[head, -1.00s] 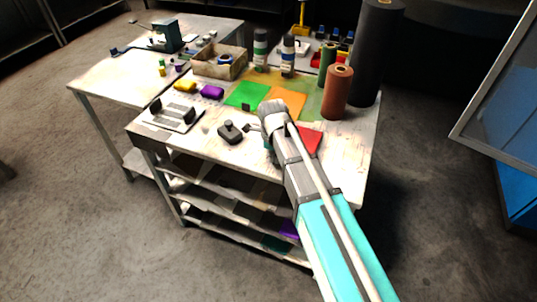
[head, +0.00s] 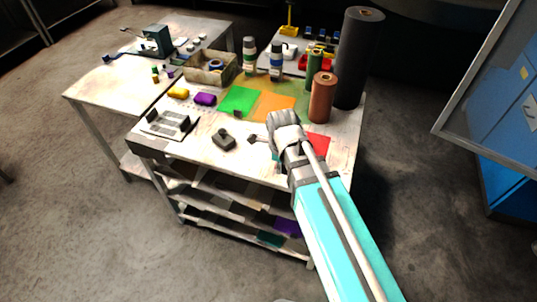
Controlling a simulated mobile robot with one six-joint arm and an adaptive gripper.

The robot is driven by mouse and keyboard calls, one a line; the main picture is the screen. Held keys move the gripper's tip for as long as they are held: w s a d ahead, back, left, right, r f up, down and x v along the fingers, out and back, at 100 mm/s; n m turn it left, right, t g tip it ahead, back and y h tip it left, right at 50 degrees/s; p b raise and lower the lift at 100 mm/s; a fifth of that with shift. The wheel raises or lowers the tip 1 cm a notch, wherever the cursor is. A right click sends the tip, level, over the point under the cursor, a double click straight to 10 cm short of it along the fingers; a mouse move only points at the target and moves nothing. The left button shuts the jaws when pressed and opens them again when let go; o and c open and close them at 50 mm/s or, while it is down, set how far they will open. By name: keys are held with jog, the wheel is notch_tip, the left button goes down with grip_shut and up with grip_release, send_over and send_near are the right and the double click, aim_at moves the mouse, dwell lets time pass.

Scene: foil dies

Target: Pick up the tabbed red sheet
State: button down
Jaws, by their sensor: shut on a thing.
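The red sheet (head: 319,145) shows beside my wrist on its right, over the front right part of the workbench. Its left part is hidden behind my arm, and I cannot see its tab. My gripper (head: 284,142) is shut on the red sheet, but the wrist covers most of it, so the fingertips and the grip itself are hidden. I cannot tell how far the sheet is above the bench top.
A green sheet (head: 239,101) and an orange sheet (head: 274,106) lie behind my wrist. A brown roll (head: 321,98) and a tall black roll (head: 358,60) stand at the right. A dark block (head: 223,139) lies to the left on the workbench (head: 190,150).

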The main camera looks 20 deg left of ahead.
jog(key=shift+s+d+r+p, duration=0.25)
jog(key=shift+s+d+r, duration=0.05)
jog(key=shift+s+d, duration=0.25)
jog(key=shift+s+d+r+p, duration=0.2)
jog(key=shift+s+d+r, duration=0.1)
jog(key=shift+s+d, duration=0.2)
jog(key=shift+s, duration=0.1)
dwell(0.4)
